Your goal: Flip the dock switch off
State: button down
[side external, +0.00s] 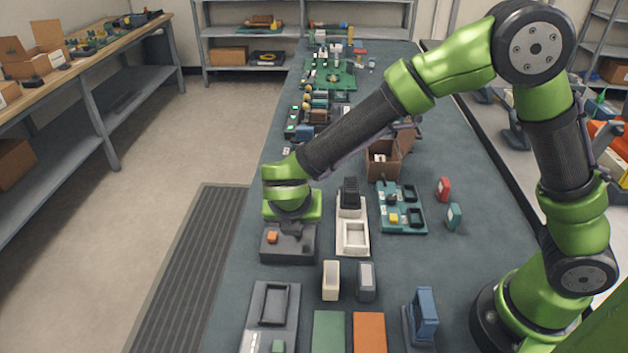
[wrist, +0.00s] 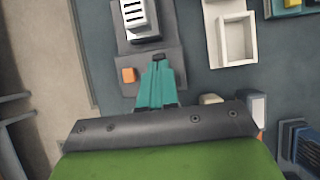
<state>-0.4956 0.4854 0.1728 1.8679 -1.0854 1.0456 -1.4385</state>
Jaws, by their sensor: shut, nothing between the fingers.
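A grey block (side external: 289,250) with an orange square button (side external: 272,237) on its left side sits on the table below my gripper. In the wrist view this grey block (wrist: 173,78) shows its orange button (wrist: 129,75) left of my fingers. A small dark piece (wrist: 158,57), possibly the switch lever, is right at my fingertips; I cannot tell whether they touch it. My gripper (wrist: 157,63) is shut and empty, its teal fingers together over the block. In the side view my gripper (side external: 291,229) is low above the block, and the wrist hides part of it.
A white-and-dark vented device (wrist: 138,14) stands just beyond the fingertips. A white tray (side external: 354,238) is to the right. Two small upright blocks, cream (side external: 330,280) and grey (side external: 366,282), stand in front. A brown box (side external: 385,165) is farther back.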

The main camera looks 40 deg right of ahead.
jog(key=shift+s+a+r, duration=0.15)
jog(key=shift+s+a, duration=0.1)
jog(key=shift+a, duration=0.05)
jog(key=s+v, duration=0.1)
jog(key=v, duration=1.1)
jog(key=shift+a, duration=0.5)
jog(key=shift+f, duration=0.2)
